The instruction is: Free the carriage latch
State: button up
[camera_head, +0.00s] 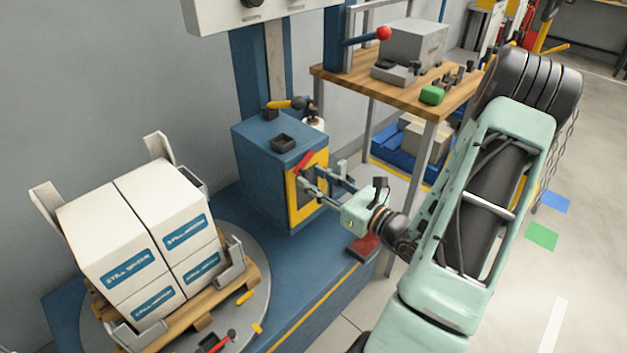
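The blue carriage (262,180) is a box on the mast at the back of the blue base. A yellow plate (293,216) with a dark panel is on its right-hand face. A red latch handle (305,161) sits slantwise at the plate's upper edge. My gripper (322,180) is in front of this plate, just below and right of the red handle. Its two fingers look spread apart with a gap between them. The red handle does not appear held. Whether a fingertip touches the plate is too small to tell, and the fingers hide part of the plate.
Stacked white boxes (122,232) stand on a pallet (212,309) on the round turntable (262,290) at left. A wooden-topped workbench (345,80) with a red-knobbed device stands behind my arm. Open floor is at right.

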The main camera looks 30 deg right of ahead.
jog(key=shift+w+a, duration=0.15)
jog(key=shift+w, duration=0.25)
jog(key=shift+c, duration=0.4)
grip_shut()
jog(key=shift+r+p, duration=0.15)
jog(key=shift+p, duration=0.2)
jog(key=m+p, duration=0.1)
jog(key=p, duration=0.1)
jog(key=r+m+p, duration=0.1)
jog(key=m+p, duration=0.1)
jog(key=shift+s+a+r, duration=0.15)
jog(key=shift+a+r, duration=0.05)
jog(key=shift+a, duration=0.05)
jog(key=m+p, duration=0.3)
jog(key=shift+r, duration=0.35)
jog(key=shift+p, duration=0.35)
